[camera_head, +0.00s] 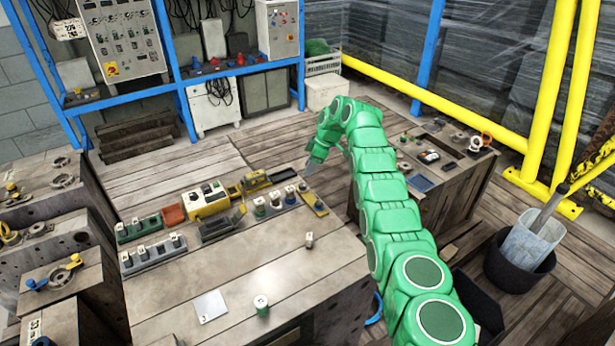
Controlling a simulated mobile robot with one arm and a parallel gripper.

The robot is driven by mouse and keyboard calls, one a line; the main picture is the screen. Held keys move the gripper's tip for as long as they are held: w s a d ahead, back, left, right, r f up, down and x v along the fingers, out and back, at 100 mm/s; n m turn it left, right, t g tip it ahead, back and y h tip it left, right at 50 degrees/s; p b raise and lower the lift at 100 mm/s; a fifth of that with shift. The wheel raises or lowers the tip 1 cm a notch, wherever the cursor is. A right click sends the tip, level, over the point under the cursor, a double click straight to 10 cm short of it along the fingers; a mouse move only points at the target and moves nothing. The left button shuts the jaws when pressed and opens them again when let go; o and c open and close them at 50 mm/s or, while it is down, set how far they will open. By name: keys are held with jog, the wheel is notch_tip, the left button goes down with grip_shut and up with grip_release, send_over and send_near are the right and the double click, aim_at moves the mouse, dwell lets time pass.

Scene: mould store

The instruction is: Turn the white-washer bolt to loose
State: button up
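My green arm reaches up from the lower right, and my gripper (311,168) hangs above the far right part of the wooden table (290,262). The gripper is small and seen from behind, so its fingers cannot be told apart. Dark mould blocks at the left carry bolts and flat ring-shaped parts, among them a pale ring (63,180) and a blue-and-yellow lever part (55,275). Similar round parts lie on the right bench (460,180). I cannot tell which bolt has the white washer. My gripper is apart from the left blocks.
The table holds a yellow toy-like machine (207,199), rails of labelled pegs (153,252), a white card (210,306) and a green-and-white cylinder (261,305). A yellow rail (440,105) and a black bin (517,268) stand right. Plank floor shows behind the table.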

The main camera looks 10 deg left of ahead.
jog(key=a+r+m+t, duration=0.2)
jog(key=a+r+m, duration=0.1)
jog(key=r+m, duration=0.15)
jog(key=m+t+h, duration=0.2)
jog(key=m+t, duration=0.1)
jog(key=m, duration=0.6)
send_over(302, 185)
jog(key=s+d, duration=0.1)
jog(key=s, duration=0.1)
jog(key=shift+s+d+f, duration=0.1)
jog(key=shift+d+f, duration=0.05)
jog(key=shift+f, duration=3.55)
jog(key=shift+x, duration=2.55)
jog(key=shift+d, duration=0.1)
grip_shut()
